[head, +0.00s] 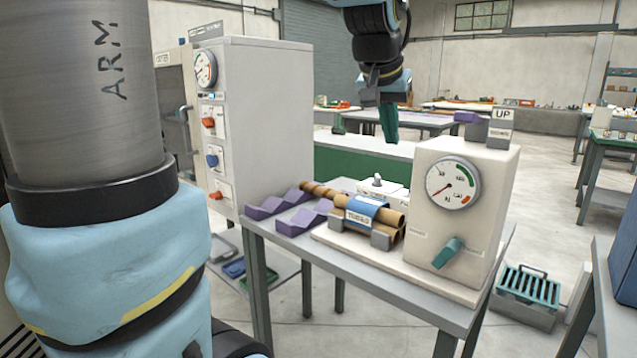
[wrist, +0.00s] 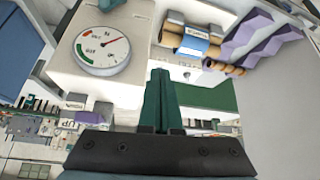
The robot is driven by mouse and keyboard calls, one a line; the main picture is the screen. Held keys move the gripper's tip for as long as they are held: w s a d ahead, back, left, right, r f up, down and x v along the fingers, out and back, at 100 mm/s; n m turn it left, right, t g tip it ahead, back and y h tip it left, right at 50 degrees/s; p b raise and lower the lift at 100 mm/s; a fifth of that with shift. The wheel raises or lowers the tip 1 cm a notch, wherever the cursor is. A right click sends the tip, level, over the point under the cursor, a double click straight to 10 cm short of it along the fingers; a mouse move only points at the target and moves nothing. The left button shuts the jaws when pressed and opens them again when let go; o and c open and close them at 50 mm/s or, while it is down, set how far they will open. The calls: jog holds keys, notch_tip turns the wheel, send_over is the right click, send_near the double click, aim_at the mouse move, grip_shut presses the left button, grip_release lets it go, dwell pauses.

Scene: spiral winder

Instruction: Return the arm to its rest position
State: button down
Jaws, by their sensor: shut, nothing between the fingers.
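My gripper (head: 389,122) hangs from the arm above the far side of the grey table in the head view, with its green fingers pointing down. In the wrist view the green fingers (wrist: 160,100) are together, with nothing between them. The gripper is clear of the things on the table. The arm comes in from the top of the head view, and a large part of my own arm fills the left side.
A grey table (head: 440,305) holds a gauge box (head: 480,220) with a teal lever (head: 448,252), brown tubes (head: 393,217) and purple cradles (head: 295,221). A tall cabinet (head: 265,120) stands left. A teal-slatted crate (head: 527,290) is on the floor at right.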

jog(key=s+a+f+n+g+y, duration=0.1)
jog(key=s+a+f, duration=0.3)
jog(key=a+f, duration=0.7)
jog(key=s+a+f+n+g+y+p, duration=0.1)
jog(key=s+a+f+n+g+y, duration=0.1)
jog(key=a+f, duration=0.8)
jog(key=s+f+n+g, duration=0.1)
jog(key=s+n, duration=0.1)
jog(key=s, duration=0.1)
jog(key=shift+s+a+f, duration=0.15)
jog(key=shift+a+f, duration=0.15)
jog(key=shift+a, duration=0.1)
